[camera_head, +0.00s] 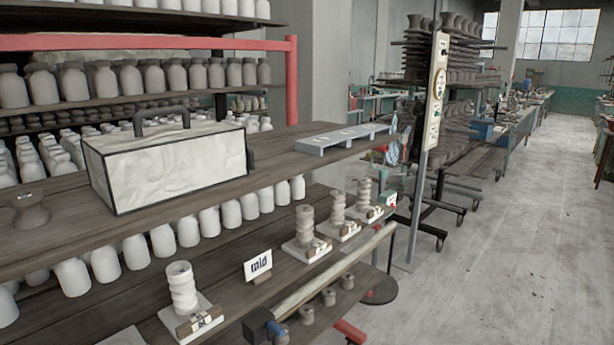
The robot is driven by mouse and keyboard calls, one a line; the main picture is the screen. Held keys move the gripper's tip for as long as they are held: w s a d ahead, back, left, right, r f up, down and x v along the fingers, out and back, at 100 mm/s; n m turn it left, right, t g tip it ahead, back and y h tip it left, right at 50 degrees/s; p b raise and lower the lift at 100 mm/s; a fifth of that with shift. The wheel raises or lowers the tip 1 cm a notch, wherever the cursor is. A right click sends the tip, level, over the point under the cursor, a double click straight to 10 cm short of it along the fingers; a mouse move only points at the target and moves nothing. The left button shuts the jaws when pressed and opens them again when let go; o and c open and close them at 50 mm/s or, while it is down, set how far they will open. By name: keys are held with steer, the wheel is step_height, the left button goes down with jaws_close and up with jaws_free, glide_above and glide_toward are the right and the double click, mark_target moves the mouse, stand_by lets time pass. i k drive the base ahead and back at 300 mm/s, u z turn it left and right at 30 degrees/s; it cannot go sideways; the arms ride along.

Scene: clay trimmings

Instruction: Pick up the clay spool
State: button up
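A dark brown-grey clay spool (30,211), wide at top and bottom with a narrow waist, stands upright on the upper wooden shelf (130,222) at the far left. A small pale mark shows on its top. It stands left of the large pale box, apart from it. My gripper is not in view.
The pale box (168,162) with dark edges and a handle stands beside the spool. Ribbed clay columns (181,288) on white bases and a "mid" sign (258,265) stand on the lower shelf. The aisle floor (510,230) is clear.

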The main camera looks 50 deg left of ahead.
mark_target(27, 205)
steer(key=u, duration=3.35)
steer(key=i, duration=1)
steer(key=z, duration=0.15)
